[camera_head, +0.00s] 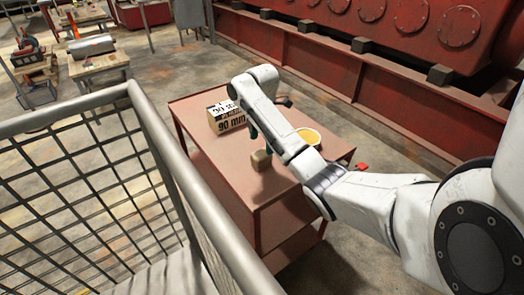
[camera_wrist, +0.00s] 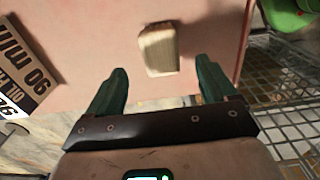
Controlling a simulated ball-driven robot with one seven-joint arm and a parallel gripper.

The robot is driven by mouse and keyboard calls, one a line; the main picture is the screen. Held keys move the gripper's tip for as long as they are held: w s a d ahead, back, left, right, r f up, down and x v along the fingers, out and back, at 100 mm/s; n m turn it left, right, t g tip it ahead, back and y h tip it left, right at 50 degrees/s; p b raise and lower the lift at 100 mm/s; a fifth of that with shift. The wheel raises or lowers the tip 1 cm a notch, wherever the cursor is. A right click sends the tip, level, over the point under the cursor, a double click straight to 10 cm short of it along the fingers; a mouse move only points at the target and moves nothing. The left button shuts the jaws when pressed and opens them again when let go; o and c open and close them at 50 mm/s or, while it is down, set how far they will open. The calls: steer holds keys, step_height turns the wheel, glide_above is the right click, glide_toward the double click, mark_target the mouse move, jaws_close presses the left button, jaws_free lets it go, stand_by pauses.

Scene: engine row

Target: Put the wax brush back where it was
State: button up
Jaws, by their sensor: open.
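A small brown block-like piece (camera_head: 261,160) stands on the reddish table (camera_head: 203,103), near its left edge. In the wrist view it is a pale wood-coloured piece (camera_wrist: 159,50) with a lighter face. It may be the wax brush, but I cannot tell for sure. My gripper (camera_wrist: 161,66) is open, its two dark green fingers to either side of the piece in the picture, with gaps on both sides. Nothing is held. In the head view my gripper (camera_head: 252,132) is largely hidden by my arm, just above and behind the piece.
A small red object (camera_head: 362,167) shows at the right edge. A mesh railing (camera_head: 90,180) stands at left, a red engine (camera_head: 400,35) behind.

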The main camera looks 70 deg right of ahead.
mark_target(262, 153)
steer(key=shift+r+p, duration=2.05)
steer(key=shift+r, duration=0.6)
